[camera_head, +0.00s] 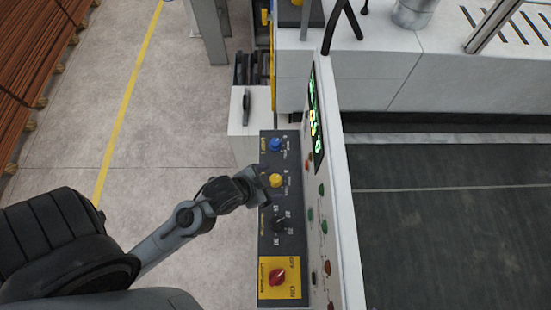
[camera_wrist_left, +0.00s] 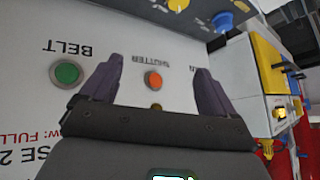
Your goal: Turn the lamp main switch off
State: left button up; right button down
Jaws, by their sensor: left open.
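A red rotary switch (camera_head: 277,277) sits on a yellow plate (camera_head: 291,291) marked OFF and ON, at the near end of the dark control strip (camera_head: 264,241). Its handle looks slanted; I cannot tell for sure which mark it points at. My left gripper (camera_head: 256,188) is farther along the strip, beside the yellow knob and apart from the red switch. In the left wrist view the gripper (camera_wrist_left: 156,84) is open and empty, with white panel between its fingers. The red switch is not identifiable there. My right gripper is not in view.
The strip also has a blue knob (camera_head: 276,144), a yellow knob (camera_head: 276,181) and a black selector (camera_head: 279,223). The white panel beside it carries a green button (camera_wrist_left: 66,73) and an orange button (camera_wrist_left: 153,80). Open floor (camera_head: 178,130) lies left.

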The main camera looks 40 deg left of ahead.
pick_arm(q)
jog(key=w+t, duration=0.1)
jog(key=w+m+t, duration=0.1)
jog(key=w, duration=0.1)
jog(key=shift+a, duration=0.2)
dwell(0.4)
jog(key=s+f+n+g, duration=0.1)
jog(key=s+n+g, duration=0.2)
jog(key=s+g, duration=0.3)
jog(key=s, duration=0.3)
jog(key=shift+a+n+y, duration=0.15)
jog(key=shift+n+y, duration=0.15)
jog(key=shift+y, duration=0.1)
